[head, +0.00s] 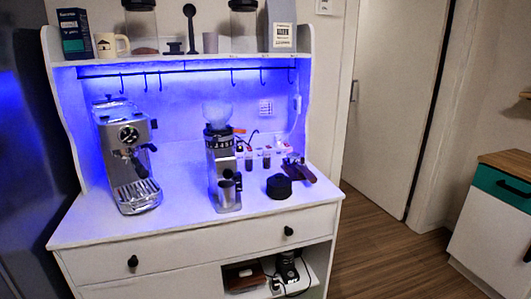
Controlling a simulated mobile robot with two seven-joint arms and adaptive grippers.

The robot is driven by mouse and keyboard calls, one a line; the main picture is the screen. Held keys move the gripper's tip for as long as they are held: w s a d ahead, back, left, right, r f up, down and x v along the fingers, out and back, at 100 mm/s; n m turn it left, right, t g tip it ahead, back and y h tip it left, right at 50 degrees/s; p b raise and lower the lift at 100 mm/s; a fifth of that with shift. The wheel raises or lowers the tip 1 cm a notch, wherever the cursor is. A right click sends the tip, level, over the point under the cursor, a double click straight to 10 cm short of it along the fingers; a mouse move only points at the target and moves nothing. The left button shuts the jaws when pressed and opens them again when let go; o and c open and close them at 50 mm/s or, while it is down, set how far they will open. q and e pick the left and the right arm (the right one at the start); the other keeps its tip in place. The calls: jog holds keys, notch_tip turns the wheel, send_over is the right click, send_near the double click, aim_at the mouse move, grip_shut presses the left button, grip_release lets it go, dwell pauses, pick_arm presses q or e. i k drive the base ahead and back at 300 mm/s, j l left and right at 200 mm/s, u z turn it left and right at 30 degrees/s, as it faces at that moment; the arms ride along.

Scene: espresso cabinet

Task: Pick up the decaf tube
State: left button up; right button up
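Several small dark tubes with pale tops stand in a group on the white cabinet top, right of the grinder. One tube (249,162) is at the left of the group, and another tube (266,160) is beside it. Their labels are too small to read, so I cannot tell which one is the decaf tube. Neither of my grippers shows in the head view.
The coffee grinder (223,170) and espresso machine (127,160) stand left of the tubes. A round black object (279,187) and a dark-handled tool (300,170) lie in front and right. Hooks hang above. The counter's front strip is clear.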

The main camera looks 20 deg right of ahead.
aim_at(267, 154)
jog(key=i+l, duration=0.2)
jog(key=l, duration=0.15)
jog(key=i+l, duration=0.45)
jog(key=l, duration=0.25)
jog(key=i+l, duration=0.25)
jog(key=l, duration=0.15)
